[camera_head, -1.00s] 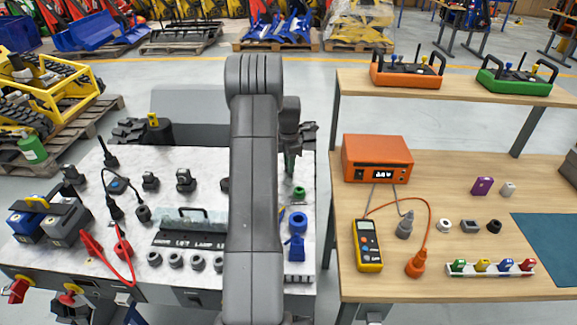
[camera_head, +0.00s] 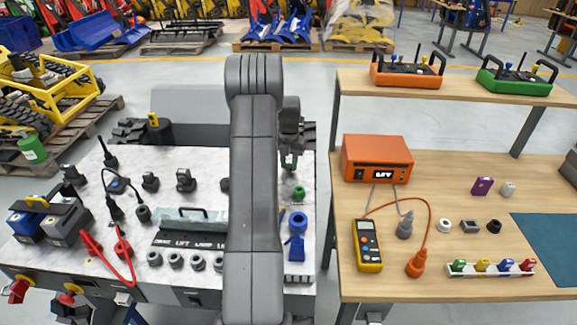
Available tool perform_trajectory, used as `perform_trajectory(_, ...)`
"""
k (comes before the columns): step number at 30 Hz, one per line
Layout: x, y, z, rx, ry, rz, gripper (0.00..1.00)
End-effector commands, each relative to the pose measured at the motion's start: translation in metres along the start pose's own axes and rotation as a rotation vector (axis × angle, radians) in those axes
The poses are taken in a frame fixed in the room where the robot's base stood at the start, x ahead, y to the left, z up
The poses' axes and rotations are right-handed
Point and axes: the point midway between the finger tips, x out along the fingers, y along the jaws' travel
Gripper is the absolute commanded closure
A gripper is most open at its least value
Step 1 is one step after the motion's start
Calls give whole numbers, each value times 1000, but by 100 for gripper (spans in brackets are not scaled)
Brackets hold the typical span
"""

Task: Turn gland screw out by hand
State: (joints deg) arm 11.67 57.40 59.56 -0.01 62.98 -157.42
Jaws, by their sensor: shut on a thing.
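My gripper (camera_head: 290,162) is at the right rear of the pale worktop, partly hidden behind my own arm, pointing down. A green ring-like part (camera_head: 299,193) stands on the worktop just in front of the gripper. A blue ring-topped part (camera_head: 298,222) stands nearer, with a blue fixture below it. I cannot tell whether the held part is still seated in something.
My arm hides the middle of the pale worktop (camera_head: 130,215), which carries black connectors, sockets and a red cable loop (camera_head: 122,250). A wooden table (camera_head: 455,285) at right holds an orange box (camera_head: 377,160), a yellow meter (camera_head: 368,246) and several small caps. A gap separates the tables.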

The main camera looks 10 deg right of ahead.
Motion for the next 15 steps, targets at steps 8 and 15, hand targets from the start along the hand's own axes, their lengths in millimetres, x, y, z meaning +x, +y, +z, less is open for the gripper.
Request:
perform_trajectory(8,1,0,-1,2,3,-1,53)
perform_trajectory(15,1,0,0,72,2,0,53)
